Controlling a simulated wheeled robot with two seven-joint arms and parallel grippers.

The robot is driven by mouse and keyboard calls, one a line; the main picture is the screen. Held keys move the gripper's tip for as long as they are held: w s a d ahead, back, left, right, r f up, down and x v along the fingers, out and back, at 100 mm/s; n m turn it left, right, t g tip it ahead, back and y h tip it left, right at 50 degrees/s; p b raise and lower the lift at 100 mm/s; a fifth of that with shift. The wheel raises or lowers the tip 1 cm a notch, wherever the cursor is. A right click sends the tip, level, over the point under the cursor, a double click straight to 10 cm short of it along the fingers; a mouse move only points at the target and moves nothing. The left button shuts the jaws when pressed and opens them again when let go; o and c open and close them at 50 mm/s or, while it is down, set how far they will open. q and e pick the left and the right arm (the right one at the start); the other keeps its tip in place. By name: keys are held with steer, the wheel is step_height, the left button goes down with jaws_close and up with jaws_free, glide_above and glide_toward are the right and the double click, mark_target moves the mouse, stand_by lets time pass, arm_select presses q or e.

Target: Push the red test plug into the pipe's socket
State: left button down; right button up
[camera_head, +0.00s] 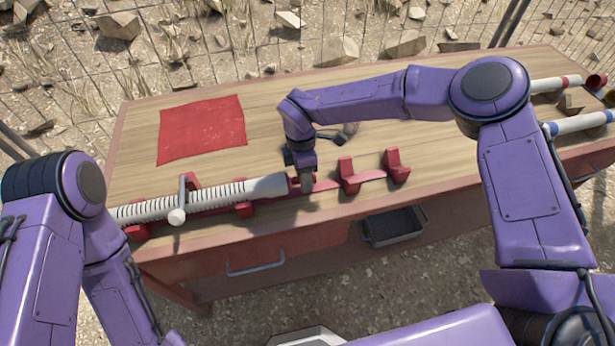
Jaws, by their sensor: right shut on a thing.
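The white ribbed pipe (215,197) lies along the front of the bench, with its smooth socket end (268,186) pointing right. My right gripper (307,184) is just right of that end, pointing down, and is shut on the red test plug (295,187). The gripper hides most of the plug. The plug sits right at the socket mouth, roughly in line with the pipe. I cannot tell whether it is touching the mouth or partly inside. My left arm is at the left, but its gripper is not in view.
Red cradles (348,178) stand on a rail right of the gripper; others hold the pipe. A grey clamp (183,190) crosses the pipe. A red cloth (202,129) lies behind. Dark small items (345,133) lie behind my right wrist. More pipes (580,122) lie at the right end.

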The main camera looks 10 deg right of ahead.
steer(key=shift+a, duration=0.25)
steer(key=o, duration=0.9)
steer(key=shift+o, duration=0.2)
steer(key=shift+r, duration=0.1)
step_height(320, 180, up, 10)
steer(key=w+b, duration=0.2)
steer(key=shift+b, duration=0.3)
